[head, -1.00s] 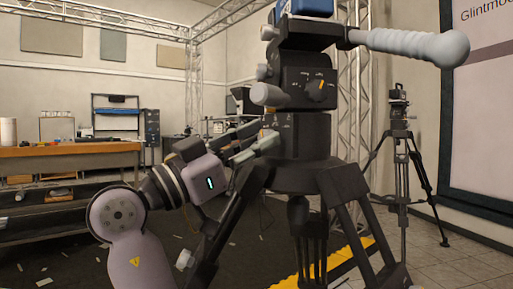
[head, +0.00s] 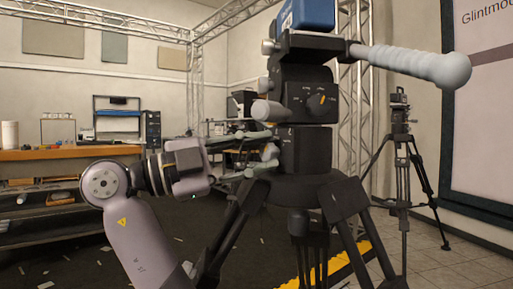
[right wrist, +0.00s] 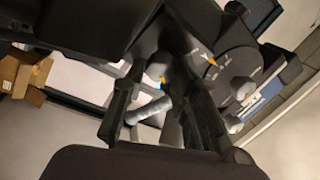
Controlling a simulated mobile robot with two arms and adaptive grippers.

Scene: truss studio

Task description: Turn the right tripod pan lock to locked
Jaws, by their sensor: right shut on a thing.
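The right tripod (head: 328,199) stands close in front with a black fluid head (head: 305,75). Its pan lock is a small grey knob on the left side of the head's lower block (head: 305,150), largely covered by my fingers. My right gripper (head: 268,152) reaches in from the left, nearly level, and is shut on the pan lock. In the right wrist view, a grey rounded knob (right wrist: 158,66) with an orange mark lies between the fingertips. The lock's exact angle cannot be read. My left gripper is out of view.
A ribbed grey pan handle (head: 415,62) juts right from the head. A dial (head: 321,100) with an orange pointer and a grey knob (head: 266,110) sit above my fingers. Another tripod (head: 402,150) stands back right; a workbench (head: 70,152) stands back left.

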